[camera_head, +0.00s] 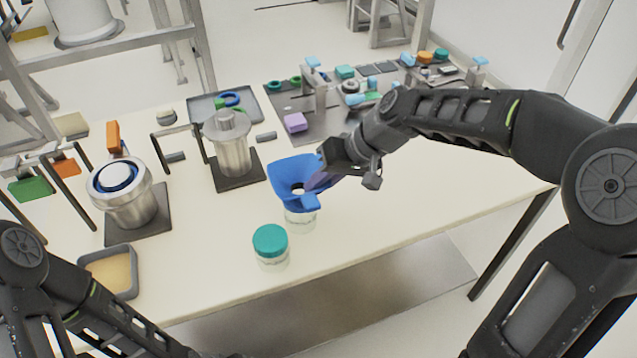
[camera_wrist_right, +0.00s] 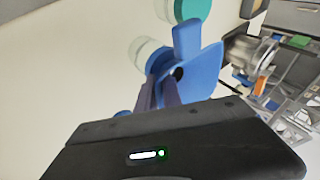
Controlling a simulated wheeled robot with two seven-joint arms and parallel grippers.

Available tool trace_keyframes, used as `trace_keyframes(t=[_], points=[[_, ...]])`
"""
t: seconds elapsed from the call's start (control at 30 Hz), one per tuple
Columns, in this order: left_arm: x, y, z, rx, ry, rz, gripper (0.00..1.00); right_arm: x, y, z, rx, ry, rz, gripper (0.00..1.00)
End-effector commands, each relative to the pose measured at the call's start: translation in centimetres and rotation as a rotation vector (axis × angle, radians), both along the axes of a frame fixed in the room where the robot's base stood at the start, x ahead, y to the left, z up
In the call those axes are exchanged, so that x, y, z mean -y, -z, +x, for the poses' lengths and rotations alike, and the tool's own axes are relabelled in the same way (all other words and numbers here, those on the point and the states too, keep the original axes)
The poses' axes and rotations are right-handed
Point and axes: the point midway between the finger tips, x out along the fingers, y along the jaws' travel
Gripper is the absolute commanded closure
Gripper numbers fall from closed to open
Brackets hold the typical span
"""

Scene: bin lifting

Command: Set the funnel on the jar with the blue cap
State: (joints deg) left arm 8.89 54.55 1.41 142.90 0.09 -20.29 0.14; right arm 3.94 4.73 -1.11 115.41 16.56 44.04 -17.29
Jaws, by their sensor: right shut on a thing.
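A blue funnel (camera_head: 287,172) is held over a clear jar (camera_head: 301,219) near the front middle of the table. My right gripper (camera_head: 322,180) is shut on the funnel's right side. The funnel hides the jar's top, and I cannot tell whether they touch. In the right wrist view, the funnel (camera_wrist_right: 205,72) is between my right gripper's fingers (camera_wrist_right: 158,92), and the clear jar (camera_wrist_right: 150,54) shows beyond it. A second jar with a teal cap (camera_head: 270,240) stands to the front left. I see no blue cap on either jar. My left arm shows at lower left; its gripper is out of view.
A metal pot (camera_head: 133,207) and a steel canister (camera_head: 233,155) stand on dark plates at left. A tray of tan material (camera_head: 134,282) lies at the front left. A metal board (camera_head: 290,103) with small parts is behind. The table's right front is clear.

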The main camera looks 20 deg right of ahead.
Motion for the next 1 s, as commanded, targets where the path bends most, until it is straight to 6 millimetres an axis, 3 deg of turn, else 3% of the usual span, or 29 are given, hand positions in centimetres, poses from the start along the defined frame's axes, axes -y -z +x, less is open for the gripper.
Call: trace_keyframes(t=[1.0], points=[[0.0,1.5,0.0,0.000,0.000,0.000,0.11,0.0,1.6,0.0,0.000,0.000,0.000,1.00]])
